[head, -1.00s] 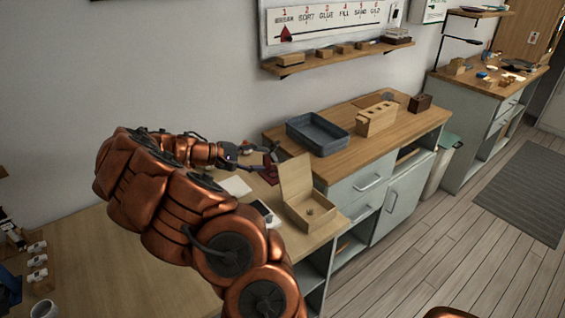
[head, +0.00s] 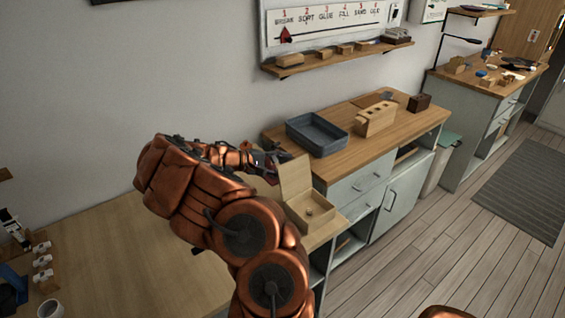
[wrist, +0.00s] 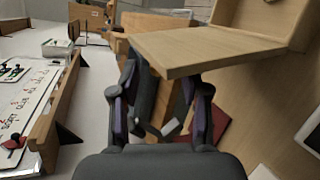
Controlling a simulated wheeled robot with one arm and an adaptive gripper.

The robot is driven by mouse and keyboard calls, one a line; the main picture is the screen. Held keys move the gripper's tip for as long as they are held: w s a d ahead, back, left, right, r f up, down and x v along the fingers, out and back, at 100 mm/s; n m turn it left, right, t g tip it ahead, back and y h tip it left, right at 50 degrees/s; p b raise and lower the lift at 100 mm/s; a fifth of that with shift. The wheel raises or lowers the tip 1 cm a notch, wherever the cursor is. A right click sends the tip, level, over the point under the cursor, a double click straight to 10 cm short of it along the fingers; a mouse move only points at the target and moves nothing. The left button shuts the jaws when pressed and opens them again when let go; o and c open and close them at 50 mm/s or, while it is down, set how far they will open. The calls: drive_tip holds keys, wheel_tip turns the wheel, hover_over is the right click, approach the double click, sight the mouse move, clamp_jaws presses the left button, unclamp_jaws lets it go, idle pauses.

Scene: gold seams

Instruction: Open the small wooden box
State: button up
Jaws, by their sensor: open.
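The small wooden box (head: 312,222) stands on the wooden counter with its lid (head: 294,177) raised upright at its back left. A small round detail shows inside it. In the wrist view the lid (wrist: 205,47) spans the upper right, just beyond my fingertips, with part of the box (wrist: 290,18) behind it. My gripper (wrist: 163,128) is open, with nothing seen between its fingers. In the head view it is close behind the lid's left side, and its fingertips are partly hidden. I cannot tell whether it touches the lid.
A grey tray (head: 318,146) and a wooden block with holes (head: 376,119) are on the counter behind the box. A dark red flat thing (wrist: 212,122) lies below my fingers. A wall shelf (head: 335,57) hangs above. The near-left tabletop (head: 110,250) is mostly clear.

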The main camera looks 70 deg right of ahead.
clamp_jaws()
idle(0.4)
idle(0.4)
